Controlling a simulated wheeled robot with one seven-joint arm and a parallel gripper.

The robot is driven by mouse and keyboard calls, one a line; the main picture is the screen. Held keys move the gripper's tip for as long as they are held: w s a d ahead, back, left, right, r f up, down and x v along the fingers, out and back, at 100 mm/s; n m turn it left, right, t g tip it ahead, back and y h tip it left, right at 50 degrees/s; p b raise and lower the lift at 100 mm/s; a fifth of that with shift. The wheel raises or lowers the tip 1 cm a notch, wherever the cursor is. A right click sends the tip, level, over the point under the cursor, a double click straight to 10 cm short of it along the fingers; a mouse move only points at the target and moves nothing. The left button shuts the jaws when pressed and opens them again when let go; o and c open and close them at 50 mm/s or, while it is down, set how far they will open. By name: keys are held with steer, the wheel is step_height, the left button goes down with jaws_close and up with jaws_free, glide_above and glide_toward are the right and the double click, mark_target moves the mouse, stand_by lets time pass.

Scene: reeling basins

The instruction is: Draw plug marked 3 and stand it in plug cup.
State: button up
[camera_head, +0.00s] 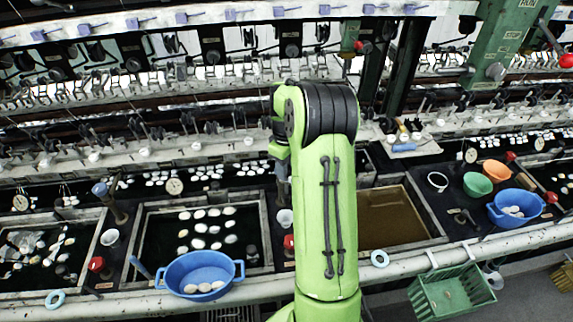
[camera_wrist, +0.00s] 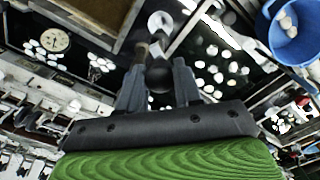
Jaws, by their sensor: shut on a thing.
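My gripper (camera_wrist: 157,84) shows in the wrist view with its two dark fingers shut on a dark, rounded piece (camera_wrist: 157,74), which I take to be the plug. No number can be read on it. A brown upright part (camera_wrist: 142,52) shows just beyond the fingers; I cannot tell whether it belongs to the plug. A small white cup (camera_head: 285,218) stands between two basins, and a pale cup also shows in the wrist view (camera_wrist: 160,20). I cannot tell whether it is the plug cup.
A basin with dark water and several white cocoons (camera_head: 138,212) lies left of my arm, a brown-water basin (camera_head: 440,232) right. Blue bowls (camera_head: 200,272) (camera_head: 519,221) hold cocoons. A red-topped item (camera_head: 289,241) stands below the cup. A green basket (camera_head: 420,300) hangs at the front rail.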

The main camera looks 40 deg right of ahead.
mark_target(286, 194)
step_height(286, 194, down, 8)
steer(key=b, duration=0.5)
steer(key=shift+w, duration=0.1)
steer(key=shift+a+f, duration=0.1)
steer(key=shift+f, duration=0.05)
stand_by(1.0)
steer(key=shift+f+b, duration=0.55)
steer(key=shift+f, duration=0.15)
steer(key=shift+f+b, duration=0.5)
steer(key=shift+f, duration=0.2)
steer(key=shift+f+b, duration=0.45)
steer(key=shift+f, duration=0.2)
stand_by(0.5)
steer(key=o, duration=1)
step_height(286, 194, up, 16)
steer(key=shift+f+p, duration=0.15)
steer(key=shift+p, duration=0.85)
